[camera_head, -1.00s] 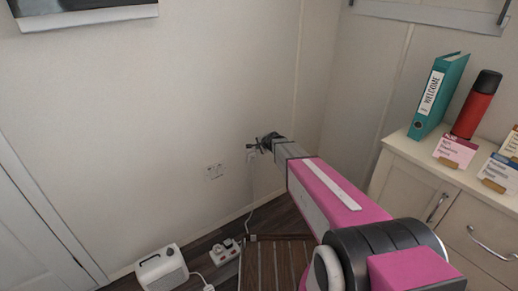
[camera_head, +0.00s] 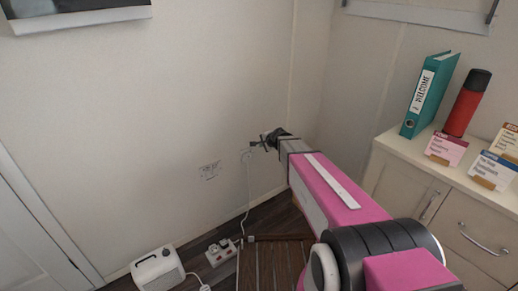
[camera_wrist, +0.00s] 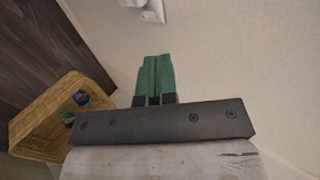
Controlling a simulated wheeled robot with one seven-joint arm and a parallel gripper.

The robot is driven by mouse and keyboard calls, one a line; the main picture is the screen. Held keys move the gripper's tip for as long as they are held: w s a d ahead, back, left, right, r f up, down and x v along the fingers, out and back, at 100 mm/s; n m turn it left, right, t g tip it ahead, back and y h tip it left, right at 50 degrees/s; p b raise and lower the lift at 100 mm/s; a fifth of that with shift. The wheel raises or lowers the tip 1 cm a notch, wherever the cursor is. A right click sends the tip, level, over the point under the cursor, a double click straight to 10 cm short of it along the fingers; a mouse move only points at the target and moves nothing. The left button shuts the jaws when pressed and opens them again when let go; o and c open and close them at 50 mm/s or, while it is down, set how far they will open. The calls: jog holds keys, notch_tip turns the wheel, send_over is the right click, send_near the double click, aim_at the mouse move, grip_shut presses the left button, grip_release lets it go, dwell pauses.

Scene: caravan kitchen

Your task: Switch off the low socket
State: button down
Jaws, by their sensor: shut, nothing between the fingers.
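My gripper (camera_head: 263,140) is in front of the wall, just above and right of the plug in the picture. In the wrist view its green fingers (camera_wrist: 154,75) are together and empty. A white fitting (camera_wrist: 147,8) is cut off at the top there, beyond the fingertips. I cannot make out a switch or its position.
A white heater (camera_head: 158,269) and a power strip (camera_head: 222,251) with cables are on the dark floor. A slatted wooden piece (camera_head: 272,264) lies below my arm. A cabinet (camera_head: 405,182) with a binder, red flask and cards stands right. A wooden box-like thing (camera_wrist: 45,105) shows in the wrist view.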

jog(key=shift+s+d+r, duration=0.25)
jog(key=shift+s+r, duration=0.15)
jog(key=shift+r, duration=0.25)
jog(key=shift+s+d+r, duration=0.25)
jog(key=shift+s+r, duration=0.1)
jog(key=shift+r, duration=0.25)
jog(key=shift+s, duration=0.1)
jog(key=s+d+f+n+g+h, duration=0.2)
jog(key=s+d+n+g+h, duration=0.1)
jog(key=s, duration=1.1)
jog(key=s+d+f+n+g+h, duration=0.2)
jog(key=s+d+n+g, duration=0.3)
jog(key=s, duration=0.9)
jog(key=d+n, duration=0.3)
jog(key=d, duration=0.1)
jog(key=shift+d+h, duration=0.4)
